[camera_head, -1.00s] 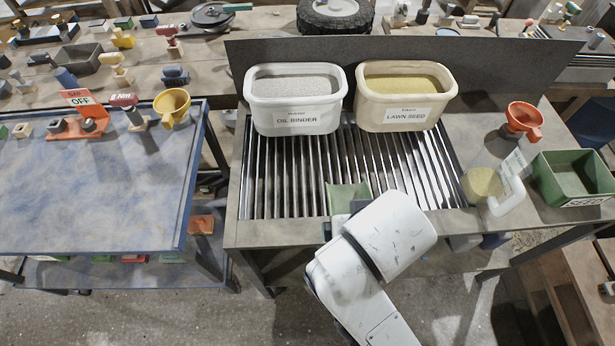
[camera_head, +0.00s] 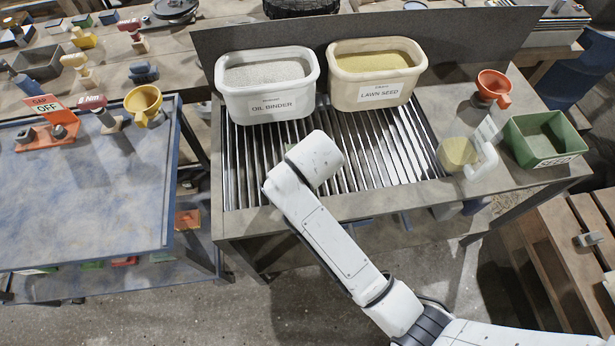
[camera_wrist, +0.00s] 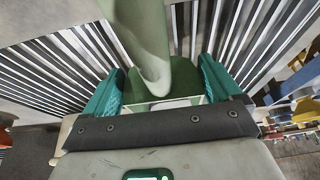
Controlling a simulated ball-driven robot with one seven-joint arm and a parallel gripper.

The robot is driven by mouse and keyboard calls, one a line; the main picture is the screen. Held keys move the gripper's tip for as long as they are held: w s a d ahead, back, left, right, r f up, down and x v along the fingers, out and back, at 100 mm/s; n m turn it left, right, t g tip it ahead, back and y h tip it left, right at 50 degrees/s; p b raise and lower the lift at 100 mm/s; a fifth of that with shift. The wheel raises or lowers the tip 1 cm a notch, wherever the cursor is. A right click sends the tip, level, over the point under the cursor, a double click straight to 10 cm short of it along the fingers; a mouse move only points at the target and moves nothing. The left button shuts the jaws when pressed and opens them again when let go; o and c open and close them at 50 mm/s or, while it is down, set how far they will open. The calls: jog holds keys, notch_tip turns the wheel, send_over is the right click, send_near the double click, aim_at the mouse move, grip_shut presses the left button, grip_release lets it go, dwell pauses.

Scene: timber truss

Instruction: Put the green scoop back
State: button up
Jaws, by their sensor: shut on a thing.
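My gripper (camera_wrist: 160,92) shows two teal fingers in the wrist view, shut on the green scoop (camera_wrist: 146,40). The scoop's pale green part stretches away from the fingers, with a darker green part between them, over the slatted grate. In the head view my wrist hides the fingers and nearly all of the scoop; only a sliver of green shows beside it. My wrist is above the grate (camera_head: 390,160), in front of the white tub marked OIL BINDER (camera_head: 268,105), which holds grey grains. To its right stands the cream tub marked LAWN SEED (camera_head: 375,93), holding yellow grains.
A clear jug (camera_head: 458,153) with yellow contents, an orange funnel (camera_head: 494,88) and a green bin (camera_head: 545,140) stand at the right of the bench. A dark back panel (camera_head: 350,30) rises behind the tubs. A blue table (camera_head: 95,195) is at the left. The grate's right part is clear.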

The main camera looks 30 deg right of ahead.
jog(key=shift+f, duration=1.45)
jog(key=shift+s+f, duration=0.1)
jog(key=shift+f, duration=0.05)
jog(key=o, duration=1.5)
jog(key=shift+o, duration=0.2)
jog(key=v, duration=1.2)
jog(key=s+d+f+n+g, duration=0.1)
jog(key=s+d+f, duration=0.1)
jog(key=s, duration=0.5)
jog(key=s+d+f+n+g, duration=0.1)
jog(key=s+d+f, duration=0.2)
jog(key=s+d, duration=0.2)
jog(key=s+d+f+n+g+y, duration=0.1)
jog(key=s+d+f, duration=0.2)
jog(key=s, duration=0.6)
jog(key=shift+d+f, duration=0.15)
jog(key=shift+d, duration=0.15)
jog(key=shift+s, duration=0.1)
